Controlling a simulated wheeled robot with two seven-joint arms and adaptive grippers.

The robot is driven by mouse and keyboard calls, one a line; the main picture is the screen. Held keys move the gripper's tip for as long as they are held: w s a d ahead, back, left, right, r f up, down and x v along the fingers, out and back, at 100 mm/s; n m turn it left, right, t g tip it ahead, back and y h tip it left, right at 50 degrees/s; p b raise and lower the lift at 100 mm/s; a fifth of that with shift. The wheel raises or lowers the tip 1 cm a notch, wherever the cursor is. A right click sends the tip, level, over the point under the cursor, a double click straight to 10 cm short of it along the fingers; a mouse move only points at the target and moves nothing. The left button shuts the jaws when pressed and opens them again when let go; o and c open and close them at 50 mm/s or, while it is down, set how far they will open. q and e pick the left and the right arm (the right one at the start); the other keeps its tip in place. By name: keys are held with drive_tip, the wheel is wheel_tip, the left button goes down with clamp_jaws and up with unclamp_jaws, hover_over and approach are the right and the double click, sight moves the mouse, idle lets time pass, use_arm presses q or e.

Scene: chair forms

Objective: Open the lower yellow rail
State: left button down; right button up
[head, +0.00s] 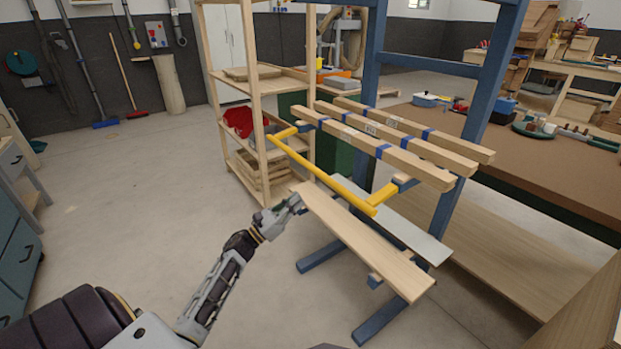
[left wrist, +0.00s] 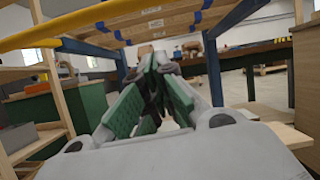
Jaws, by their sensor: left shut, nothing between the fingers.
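A yellow rail (head: 322,175) runs slantwise across the front of a blue rack frame (head: 372,82), below several wooden bars. It also shows at the top left of the left wrist view (left wrist: 75,22). Only one yellow rail shows. My left gripper (head: 297,201) is shut and empty, below the rail in the head view, close to the left end of a light wooden board. In the left wrist view its green-padded fingers (left wrist: 152,85) meet, apart from the rail. My right gripper is not in view.
The light wooden board (head: 365,240) and a grey board (head: 400,225) lie low on the rack. Wooden bars (head: 400,140) with blue bands sit above. A wooden shelf unit (head: 255,100) stands at left behind the rail. A brown workbench (head: 550,165) is at right. The floor at left is clear.

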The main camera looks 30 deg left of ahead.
use_arm(q)
drive_tip(key=shift+a+m, duration=0.1)
drive_tip(key=shift+m, duration=0.4)
drive_tip(key=shift+w, duration=0.1)
drive_tip(key=w+d+r, duration=0.2)
drive_tip(key=w+r, duration=0.3)
drive_tip(key=r, duration=0.2)
drive_tip(key=shift+w+d+b, duration=0.25)
drive_tip(key=shift+w+b, duration=0.1)
drive_tip(key=shift+b, duration=0.1)
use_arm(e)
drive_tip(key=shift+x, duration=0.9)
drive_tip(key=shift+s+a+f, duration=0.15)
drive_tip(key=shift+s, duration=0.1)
use_arm(q)
drive_tip(key=shift+r+p, duration=0.25)
drive_tip(key=shift+p, duration=0.35)
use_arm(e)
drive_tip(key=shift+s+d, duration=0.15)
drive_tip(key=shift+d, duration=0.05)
